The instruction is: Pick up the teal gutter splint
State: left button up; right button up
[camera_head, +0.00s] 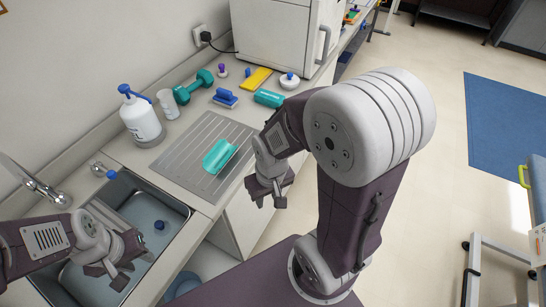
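The teal gutter splint (219,156) is a curved trough lying on the grooved grey drainboard (190,139) beside the sink. My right gripper (269,202) hangs to the right of the splint, past the counter's front edge. Its fingers point down and are apart, with nothing between them. My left gripper (135,270) is over the sink at the lower left, well away from the splint. Its fingers look spread and empty. No gripper touches the splint, which is in full view.
The sink (180,210) holds a small blue item (159,225). A white pump bottle (141,118), a clear cup (168,104), a teal dumbbell (194,86), a blue-handled block (225,98) and a teal block (269,98) stand behind the drainboard. A white cabinet (275,35) stands farther back.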

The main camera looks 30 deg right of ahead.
aim_at(217, 156)
jog(key=z, duration=0.45)
jog(key=u, duration=1.5)
jog(key=z, duration=1.5)
jog(key=i+l+u, duration=0.2)
jog(key=l+u, duration=0.2)
jog(key=i+l+u, duration=0.15)
jog(key=l+u, duration=0.2)
jog(key=i+l+u, duration=0.1)
jog(key=l+u, duration=0.65)
jog(key=l, duration=0.25)
